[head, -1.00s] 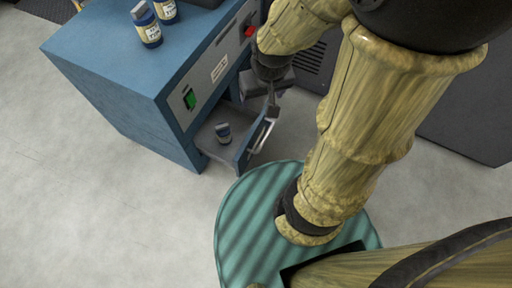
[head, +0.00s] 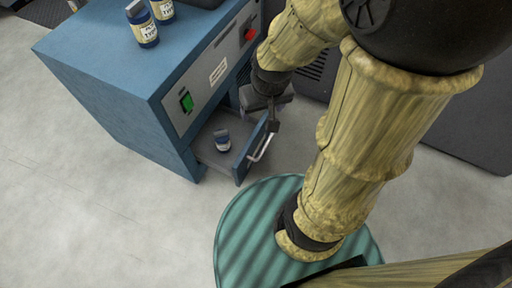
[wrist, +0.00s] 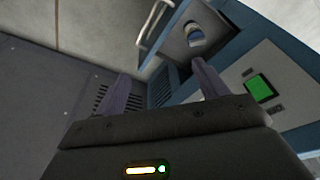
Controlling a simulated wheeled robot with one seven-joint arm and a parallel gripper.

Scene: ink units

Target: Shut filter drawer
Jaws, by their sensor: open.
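The filter drawer (head: 208,154) stands pulled out low from the front of the blue cabinet (head: 110,85). Its blue front panel carries a pale bar handle (head: 262,148). A small dark bottle with a pale label (head: 222,141) is inside the drawer. My gripper (head: 272,124) is at the far end of the drawer front, close to the handle; contact cannot be told. In the wrist view my gripper (wrist: 162,76) has its two fingers apart with nothing between them. There the handle (wrist: 154,22) and the bottle (wrist: 195,36) lie beyond the fingertips.
Labelled bottles (head: 146,27) stand on the cabinet top. A dark vented unit (wrist: 60,95) is beside the cabinet. Grey floor (head: 80,190) is clear left of the drawer.

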